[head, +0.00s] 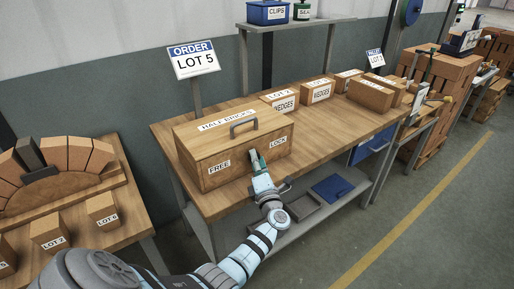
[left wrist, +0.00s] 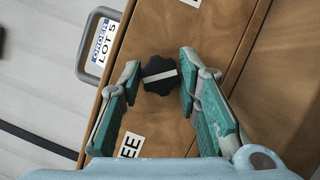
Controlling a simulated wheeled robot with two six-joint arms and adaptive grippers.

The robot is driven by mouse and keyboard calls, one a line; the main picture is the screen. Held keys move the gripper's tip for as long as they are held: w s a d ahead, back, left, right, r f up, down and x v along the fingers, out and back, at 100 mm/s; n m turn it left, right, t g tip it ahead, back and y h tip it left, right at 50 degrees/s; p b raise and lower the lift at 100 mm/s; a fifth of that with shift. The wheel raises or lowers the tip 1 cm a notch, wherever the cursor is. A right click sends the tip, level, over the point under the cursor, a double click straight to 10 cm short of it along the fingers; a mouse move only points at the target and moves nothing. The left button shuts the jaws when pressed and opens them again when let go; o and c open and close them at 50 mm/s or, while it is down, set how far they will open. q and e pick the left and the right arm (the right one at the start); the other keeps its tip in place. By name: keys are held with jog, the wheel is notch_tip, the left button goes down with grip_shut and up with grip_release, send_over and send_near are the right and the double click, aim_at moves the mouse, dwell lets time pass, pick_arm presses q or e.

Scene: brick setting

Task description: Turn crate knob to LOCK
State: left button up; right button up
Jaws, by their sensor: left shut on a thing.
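The wooden crate (head: 235,158) stands on the workbench, with a FREE label (head: 219,167) at the left of its front and a LOCK label (head: 278,141) at the right. The black lobed knob (left wrist: 160,86) with a white stripe sits on the front between the labels. In the left wrist view the stripe lies across the knob; its end nearer the crate's top edge leans toward the FREE side. My left gripper (head: 256,160) is shut on the knob, one teal finger on each side; the fingers also show in the left wrist view (left wrist: 160,70). My right gripper is out of view.
An ORDER LOT 5 sign (head: 194,59) stands behind the crate. Several labelled boxes (head: 316,92) stand farther right on the bench (head: 330,128). A side table at left holds small lot blocks (head: 103,210) and a brick arch. The floor in front is clear.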

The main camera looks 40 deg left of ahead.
pick_arm(q)
jog(key=m+p, duration=0.1)
jog(key=p, duration=0.1)
jog(key=m+h+p, duration=0.1)
jog(key=m+p, duration=0.3)
jog(key=p, duration=0.1)
jog(key=shift+r+g+h, duration=0.3)
jog(key=shift+g, duration=0.1)
jog(key=shift+f+m+g+h+p, duration=0.15)
jog(key=shift+m+g+h+p, duration=0.15)
jog(key=shift+m+p, duration=0.55)
jog(key=o, duration=1.1)
jog(key=shift+o, duration=0.2)
jog(key=shift+s+d, duration=0.1)
jog(key=shift+d, duration=0.05)
jog(key=f+v, duration=0.1)
jog(key=v, duration=1)
jog(key=shift+s+d+r, duration=0.25)
jog(key=shift+d+r, duration=0.05)
jog(key=shift+r, duration=0.15)
